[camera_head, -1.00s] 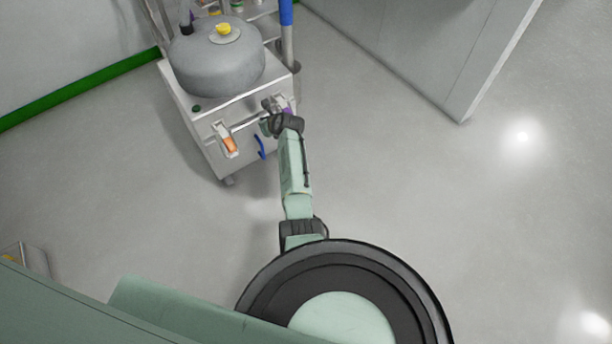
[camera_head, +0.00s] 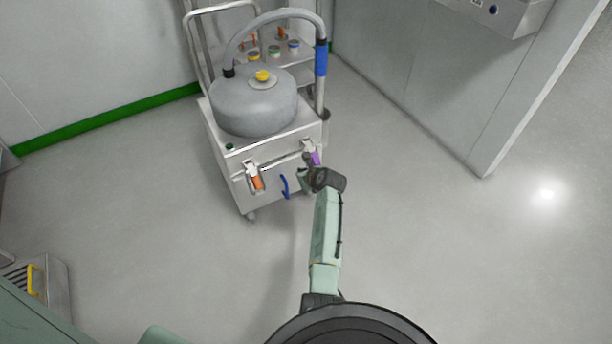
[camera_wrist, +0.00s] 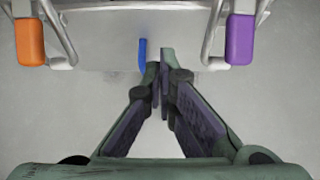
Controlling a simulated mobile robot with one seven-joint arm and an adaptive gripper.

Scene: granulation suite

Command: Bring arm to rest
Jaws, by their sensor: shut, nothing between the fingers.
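My gripper (camera_wrist: 160,82) points forward in the wrist view, its two fingers brought together at the tips with nothing between them. In the head view my gripper (camera_head: 304,178) is small and partly hidden by my wrist, close to the front of a steel cart (camera_head: 232,178). In the wrist view the cart's front panel (camera_wrist: 110,35) lies beyond the fingertips. An orange grip (camera_wrist: 29,42) is at its left and a purple grip (camera_wrist: 240,39) at its right. A blue hook-shaped piece (camera_wrist: 142,54) shows just left of the fingertips. Contact with the cart cannot be told.
A grey round vessel (camera_head: 252,108) with a yellow knob sits on the cart, with a hose (camera_head: 320,60) arching behind. A wall panel (camera_head: 440,90) stands at the right. A steel unit with a yellow handle (camera_head: 38,282) is at lower left. Floor around the arm is clear.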

